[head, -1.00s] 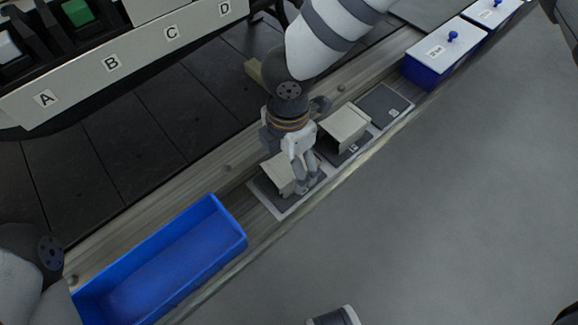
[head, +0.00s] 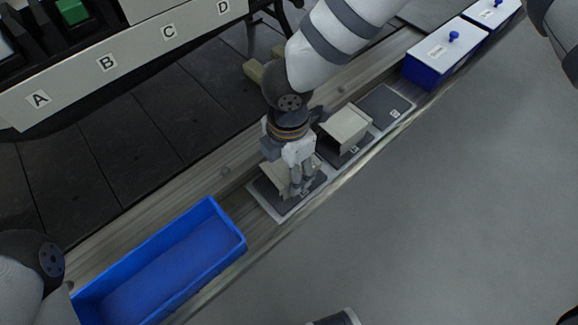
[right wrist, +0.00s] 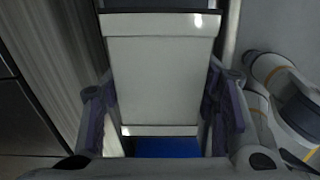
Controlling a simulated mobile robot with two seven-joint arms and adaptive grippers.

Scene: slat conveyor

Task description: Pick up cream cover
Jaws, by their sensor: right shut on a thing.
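A cream cover (head: 277,180) is at the front dark pad (head: 288,205) on the conveyor, partly hidden by my right gripper (head: 297,190). The right gripper points down and is shut on this cover. In the right wrist view, the cover's pale face (right wrist: 155,75) fills the middle, with a finger on each side. I cannot tell whether the cover is clear of the pad. A second cream cover (head: 345,125) sits on the middle pad. My left gripper is out of view; only part of that arm shows at the left edge.
An open, empty blue bin (head: 165,260) stands on the conveyor (head: 150,215) at lower left. A bare dark pad (head: 385,105) lies beyond the second cover. Blue boxes with white lids (head: 450,45) stand at upper right. A lettered panel (head: 135,55) is at upper left.

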